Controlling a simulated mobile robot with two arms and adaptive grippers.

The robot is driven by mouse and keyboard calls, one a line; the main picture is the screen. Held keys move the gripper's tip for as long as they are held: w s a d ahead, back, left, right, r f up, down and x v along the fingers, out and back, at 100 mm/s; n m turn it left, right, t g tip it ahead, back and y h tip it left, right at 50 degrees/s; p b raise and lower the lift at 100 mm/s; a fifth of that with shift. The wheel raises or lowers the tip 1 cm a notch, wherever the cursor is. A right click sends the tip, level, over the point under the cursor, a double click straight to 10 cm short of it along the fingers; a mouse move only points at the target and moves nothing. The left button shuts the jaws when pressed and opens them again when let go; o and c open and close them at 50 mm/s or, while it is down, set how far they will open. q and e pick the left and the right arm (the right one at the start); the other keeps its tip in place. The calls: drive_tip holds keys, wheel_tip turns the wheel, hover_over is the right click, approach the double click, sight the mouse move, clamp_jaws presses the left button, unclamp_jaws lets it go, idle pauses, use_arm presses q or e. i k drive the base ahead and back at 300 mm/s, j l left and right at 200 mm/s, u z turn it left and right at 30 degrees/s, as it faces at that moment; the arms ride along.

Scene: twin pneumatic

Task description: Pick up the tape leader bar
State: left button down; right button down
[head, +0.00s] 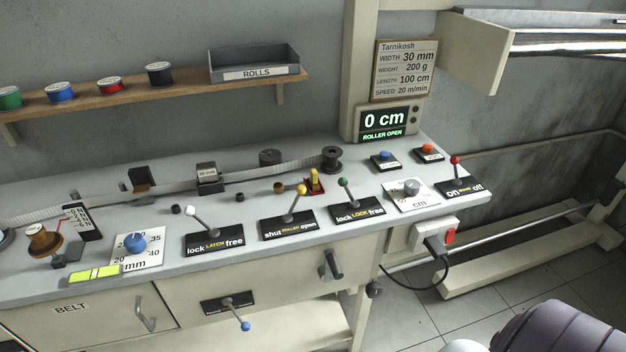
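A pale ribbed tape (250,169) runs along the back of the grey bench, from the left edge past a dark block (207,177) to a black spool (331,158). No part is clearly marked as the tape leader bar. A small yellow upright piece (314,179) stands in a red base right of the middle; I cannot tell whether it is the bar. A yellow-green bar with a vial-like middle (95,275) lies at the front left edge. Neither of my grippers is in view.
A display (385,121) reads 0 cm, ROLLER OPEN. A shelf (190,89) holds spools and a ROLLS tray (255,73). The floor at right has free room.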

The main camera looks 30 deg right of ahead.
sight(312, 181)
drive_tip(key=i+j, duration=0.45)
drive_tip(key=j, duration=0.3)
drive_tip(key=j+z, duration=0.1)
drive_tip(key=z, duration=0.3)
drive_tip(key=i+j+z, duration=0.1)
drive_tip(key=z, duration=0.3)
drive_tip(key=j+z, duration=0.25)
drive_tip(key=z, duration=0.15)
drive_tip(key=j+z, duration=0.15)
drive_tip(key=z, duration=0.25)
